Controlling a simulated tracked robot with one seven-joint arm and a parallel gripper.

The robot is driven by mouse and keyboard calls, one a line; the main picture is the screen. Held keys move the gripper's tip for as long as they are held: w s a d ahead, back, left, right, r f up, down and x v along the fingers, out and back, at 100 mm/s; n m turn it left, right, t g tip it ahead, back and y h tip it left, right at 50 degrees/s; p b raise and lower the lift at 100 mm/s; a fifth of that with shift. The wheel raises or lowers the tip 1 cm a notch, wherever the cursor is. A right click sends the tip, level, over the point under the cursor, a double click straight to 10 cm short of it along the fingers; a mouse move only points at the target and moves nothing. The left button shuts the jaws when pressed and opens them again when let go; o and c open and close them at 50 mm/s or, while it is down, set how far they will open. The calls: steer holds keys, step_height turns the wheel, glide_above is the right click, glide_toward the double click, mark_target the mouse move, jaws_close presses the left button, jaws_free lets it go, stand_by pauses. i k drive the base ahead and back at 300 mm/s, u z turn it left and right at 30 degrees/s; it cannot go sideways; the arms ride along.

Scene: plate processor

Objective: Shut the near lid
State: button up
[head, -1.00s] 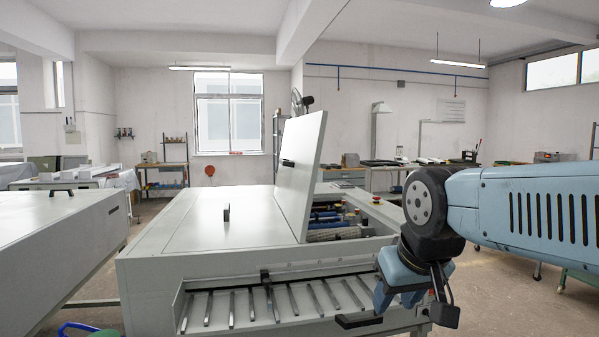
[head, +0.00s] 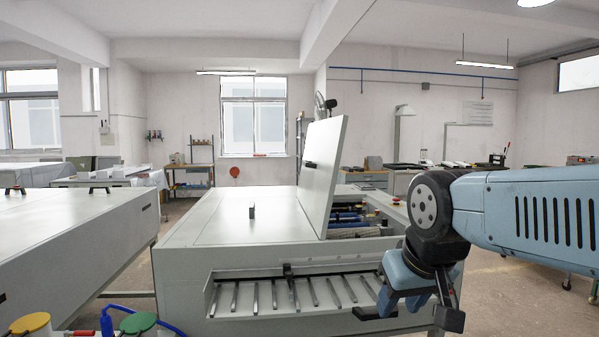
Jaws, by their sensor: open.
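The plate processor (head: 180,270) is a pale grey, box-shaped machine in the middle of the head view. Its raised lid (head: 322,185) stands steeply up at the right part of the top, with a dark handle (head: 310,165) on its left face. Blue and dark rollers (head: 350,222) show in the open bay behind and right of it. A second top panel (head: 235,217) lies flat to the left with a small upright dark handle (head: 252,211). My gripper (head: 420,308) is open and empty, in front of the machine's right front corner, below and right of the raised lid.
A slatted feed tray (head: 262,297) juts from the machine's front. Another grey cabinet (head: 75,240) stands at left, with a gap between. Yellow-lidded (head: 30,324) and green-lidded (head: 138,323) containers and a blue hose (head: 107,320) are at lower left.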

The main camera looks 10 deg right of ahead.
mark_target(324, 140)
steer(key=i, duration=0.85)
steer(key=z, duration=0.05)
